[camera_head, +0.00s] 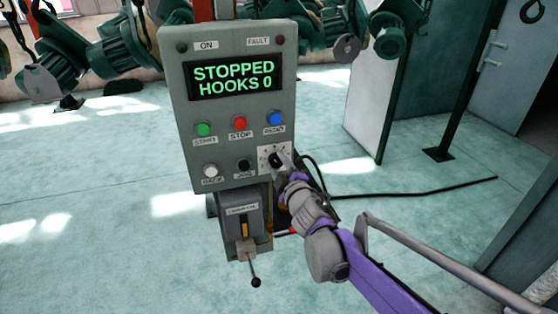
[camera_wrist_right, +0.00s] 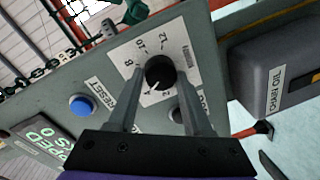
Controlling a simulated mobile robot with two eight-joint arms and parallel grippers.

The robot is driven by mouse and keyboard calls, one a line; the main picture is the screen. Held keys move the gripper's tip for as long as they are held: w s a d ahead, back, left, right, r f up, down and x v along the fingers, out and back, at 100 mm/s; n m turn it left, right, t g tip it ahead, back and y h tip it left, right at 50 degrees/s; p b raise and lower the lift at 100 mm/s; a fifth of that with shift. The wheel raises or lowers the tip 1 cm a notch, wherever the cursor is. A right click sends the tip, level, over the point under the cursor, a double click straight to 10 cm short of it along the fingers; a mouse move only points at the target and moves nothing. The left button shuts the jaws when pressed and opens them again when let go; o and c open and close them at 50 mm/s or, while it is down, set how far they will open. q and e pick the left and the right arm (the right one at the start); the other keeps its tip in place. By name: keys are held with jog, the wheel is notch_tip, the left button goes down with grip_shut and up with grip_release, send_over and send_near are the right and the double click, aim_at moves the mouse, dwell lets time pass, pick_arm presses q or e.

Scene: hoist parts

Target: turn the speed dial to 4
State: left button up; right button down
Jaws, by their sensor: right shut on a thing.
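The speed dial is a black round knob (camera_head: 275,156) on a white numbered plate at the lower right of the grey control panel (camera_head: 183,120). In the right wrist view the knob (camera_wrist_right: 159,72) sits between my fingers, with numbers around it. A light pointer mark on it seems to point towards the 4, near the bottom of the plate. My right gripper (camera_wrist_right: 160,76) is shut on the knob, one finger on each side. In the head view the gripper (camera_head: 281,161) partly hides the dial. My left gripper is not in view.
The panel's display (camera_head: 234,81) reads STOPPED, HOOKS 0. Close to the dial are the blue reset button (camera_head: 275,118), the red stop button (camera_head: 239,123) and a black button (camera_head: 243,165). A lever (camera_head: 254,270) hangs below. A black cable (camera_head: 420,193) runs right across the floor.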

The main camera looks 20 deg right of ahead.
jog(key=shift+n+p, duration=0.85)
jog(key=shift+n, duration=0.15)
jog(key=shift+c, duration=1.6)
grip_release()
jog(key=s+r+b, duration=0.1)
jog(key=s, duration=1)
jog(key=shift+d, duration=0.2)
jog(key=shift+w, duration=0.1)
